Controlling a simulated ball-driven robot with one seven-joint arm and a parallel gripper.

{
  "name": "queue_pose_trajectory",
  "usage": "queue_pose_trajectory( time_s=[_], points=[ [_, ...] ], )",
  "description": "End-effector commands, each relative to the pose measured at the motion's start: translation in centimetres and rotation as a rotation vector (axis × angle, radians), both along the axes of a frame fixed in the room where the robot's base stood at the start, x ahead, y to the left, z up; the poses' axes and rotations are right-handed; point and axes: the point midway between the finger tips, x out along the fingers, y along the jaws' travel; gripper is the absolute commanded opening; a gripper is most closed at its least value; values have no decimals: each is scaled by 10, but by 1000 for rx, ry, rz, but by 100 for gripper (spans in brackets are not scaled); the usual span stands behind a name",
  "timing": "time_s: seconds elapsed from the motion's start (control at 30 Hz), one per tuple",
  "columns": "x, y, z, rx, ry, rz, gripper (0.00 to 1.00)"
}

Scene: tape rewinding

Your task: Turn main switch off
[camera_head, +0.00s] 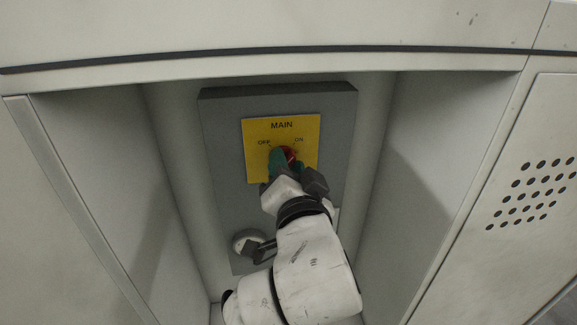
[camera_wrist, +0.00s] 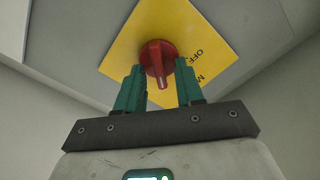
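The main switch is a red rotary knob (camera_head: 291,154) on a yellow plate (camera_head: 256,131) marked MAIN, with OFF at left and ON at right. In the wrist view the red knob (camera_wrist: 158,58) shows its raised grip bar, and the yellow plate (camera_wrist: 190,30) appears turned. My gripper (camera_head: 287,160) is at the knob, and its green fingers partly hide it in the head view. In the wrist view my gripper (camera_wrist: 158,72) has its fingers apart, one on each side of the knob, with gaps beside the bar. Contact cannot be told.
The yellow plate is on a grey panel (camera_head: 225,140) inside a recess with pale side walls (camera_head: 110,170). A round pale fitting (camera_head: 246,240) sits low on the panel, beside my arm. A perforated door (camera_head: 525,195) stands at right.

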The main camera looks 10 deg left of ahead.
Motion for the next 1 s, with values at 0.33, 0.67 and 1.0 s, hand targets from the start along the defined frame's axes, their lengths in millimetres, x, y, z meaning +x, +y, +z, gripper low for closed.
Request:
queue_pose_trajectory(
  time_s=[0.33,0.67,1.0],
  points=[
    [0,0,0,0,0,0,4],
    [0,0,0,-2,0,-1,0],
    [0,0,1,-98,-28,-2,0]
  ],
)
